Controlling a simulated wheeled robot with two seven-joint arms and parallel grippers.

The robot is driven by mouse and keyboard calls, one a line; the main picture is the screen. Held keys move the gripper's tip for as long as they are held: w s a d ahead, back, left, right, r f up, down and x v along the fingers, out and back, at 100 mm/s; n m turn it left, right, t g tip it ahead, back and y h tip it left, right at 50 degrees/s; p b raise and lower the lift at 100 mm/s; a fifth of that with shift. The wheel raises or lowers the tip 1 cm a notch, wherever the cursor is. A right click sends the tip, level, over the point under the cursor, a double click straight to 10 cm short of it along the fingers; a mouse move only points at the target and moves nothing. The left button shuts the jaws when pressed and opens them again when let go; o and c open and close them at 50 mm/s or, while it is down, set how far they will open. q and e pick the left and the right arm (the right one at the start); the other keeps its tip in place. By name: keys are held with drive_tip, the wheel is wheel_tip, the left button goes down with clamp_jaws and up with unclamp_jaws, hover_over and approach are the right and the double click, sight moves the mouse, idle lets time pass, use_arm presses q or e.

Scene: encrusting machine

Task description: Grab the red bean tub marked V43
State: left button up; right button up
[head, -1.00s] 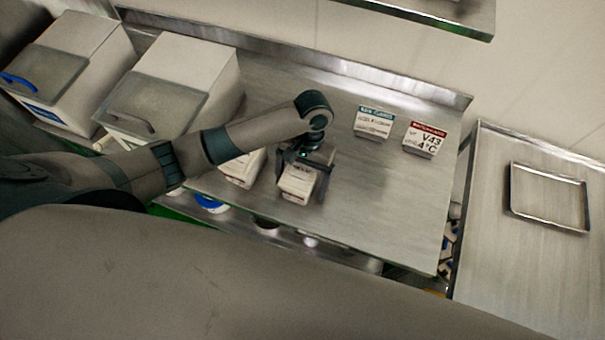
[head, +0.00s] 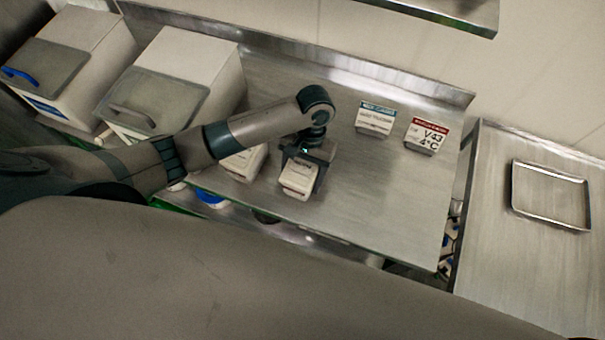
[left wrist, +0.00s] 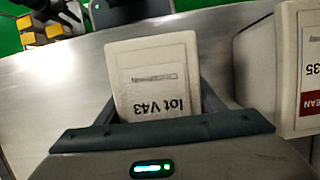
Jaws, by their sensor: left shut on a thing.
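The tub marked V43 is white with a printed label; its "lot V43" lid (left wrist: 155,78) fills the middle of the left wrist view. In the head view the same tub (head: 298,182) is near the front edge of the steel table. My left gripper (left wrist: 158,100) is shut on this tub, a finger on each side of it. It also shows in the head view (head: 305,168), its wrist over the back of the tub. I cannot tell whether the tub's base touches the table. My right gripper is not in view.
Another white tub (head: 243,163) stands just left of the held one; its label shows 35 in the left wrist view (left wrist: 292,70). A blue-topped sign (head: 375,119) and a red V43 4°C sign (head: 427,137) stand at the back right. The table's right part is clear.

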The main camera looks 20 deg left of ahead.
sight(303, 168)
use_arm(q)
drive_tip(key=shift+r, duration=0.5)
drive_tip(key=r, duration=0.4)
drive_tip(key=shift+s+d, duration=0.1)
drive_tip(key=shift+s, duration=0.2)
drive_tip(key=s+d+r, duration=0.2)
drive_tip(key=s+r, duration=0.4)
drive_tip(key=s, duration=0.5)
drive_tip(key=shift+r, duration=0.25)
drive_tip(key=shift+w+f, duration=0.1)
